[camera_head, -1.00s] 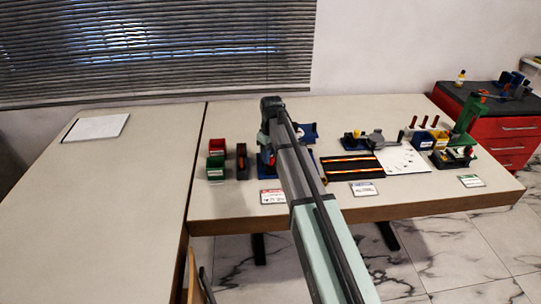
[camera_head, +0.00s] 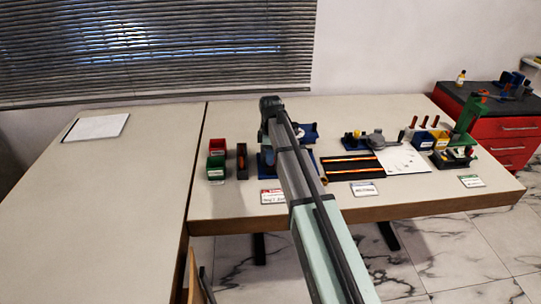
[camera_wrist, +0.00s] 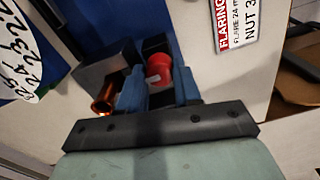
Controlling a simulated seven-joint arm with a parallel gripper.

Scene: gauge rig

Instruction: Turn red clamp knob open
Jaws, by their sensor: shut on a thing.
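The red clamp knob (camera_wrist: 158,68) sits between the two blue-grey fingers of my gripper (camera_wrist: 158,88) in the wrist view. My gripper is shut on it. The knob's lower part is hidden between the fingers. Beside the left finger is a dark clamp block (camera_wrist: 106,66) with a copper-coloured tube end (camera_wrist: 104,96). In the head view my own arm hides the knob and the gripper's fingers.
In the head view, red (camera_head: 217,145) and green bins (camera_head: 215,167) stand left of my arm. A black tray (camera_head: 352,167) lies to its right. The left table (camera_head: 110,200) is mostly clear.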

